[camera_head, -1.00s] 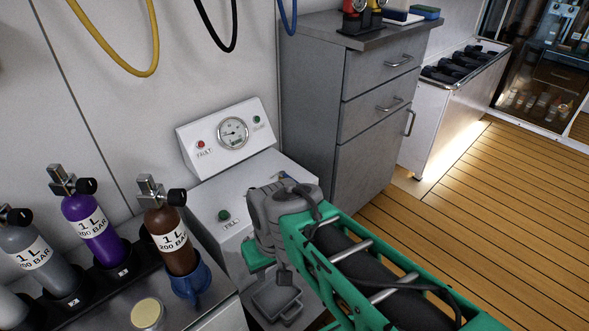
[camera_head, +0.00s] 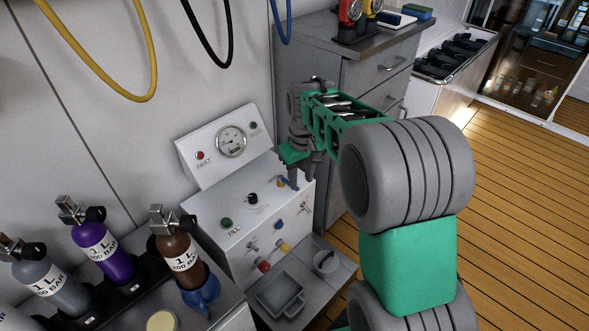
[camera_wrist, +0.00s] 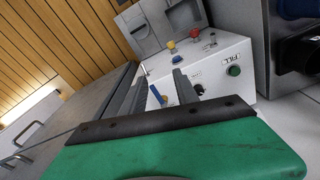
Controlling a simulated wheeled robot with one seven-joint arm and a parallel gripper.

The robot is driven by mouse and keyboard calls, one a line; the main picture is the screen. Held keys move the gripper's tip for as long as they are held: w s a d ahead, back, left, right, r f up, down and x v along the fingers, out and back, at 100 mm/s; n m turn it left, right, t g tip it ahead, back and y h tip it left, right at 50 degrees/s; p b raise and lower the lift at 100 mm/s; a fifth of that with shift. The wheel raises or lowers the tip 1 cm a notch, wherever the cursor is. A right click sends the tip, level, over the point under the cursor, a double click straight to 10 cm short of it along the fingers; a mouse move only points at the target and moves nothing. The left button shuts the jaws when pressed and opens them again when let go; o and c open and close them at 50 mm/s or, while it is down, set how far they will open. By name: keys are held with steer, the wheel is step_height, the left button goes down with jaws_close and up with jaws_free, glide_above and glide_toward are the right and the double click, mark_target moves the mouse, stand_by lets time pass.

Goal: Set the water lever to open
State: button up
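The white fill panel (camera_head: 228,210) has a blue lever (camera_head: 289,184) at the upper right of its sloped top, with a small yellow part beside it. I cannot read a label at this lever, so I cannot confirm it is the water lever. My gripper (camera_head: 308,174) is above and close to this lever in the head view, pointing down. In the wrist view my gripper (camera_wrist: 159,76) has its two dark fingers apart. The blue lever (camera_wrist: 155,94) shows in the gap between them, with no contact that I can make out.
The panel also bears a green button (camera_head: 226,223), a black knob (camera_head: 252,198), a gauge (camera_head: 231,141), and red and yellow fittings lower down. Gas bottles (camera_head: 178,245) stand at the left. A grey drawer cabinet (camera_head: 318,55) rises close behind my gripper.

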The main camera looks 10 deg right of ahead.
mark_target(288, 183)
steer(key=w+f+n+p, duration=0.35)
steer(key=w+f, duration=0.25)
steer(key=w, duration=0.6)
steer(key=shift+m+g, duration=0.25)
steer(key=shift+g, duration=0.15)
step_height(288, 183, down, 8)
steer(key=shift+r+b, duration=0.2)
steer(key=shift+b, duration=0.5)
steer(key=shift+c, duration=0.6)
jaws_close()
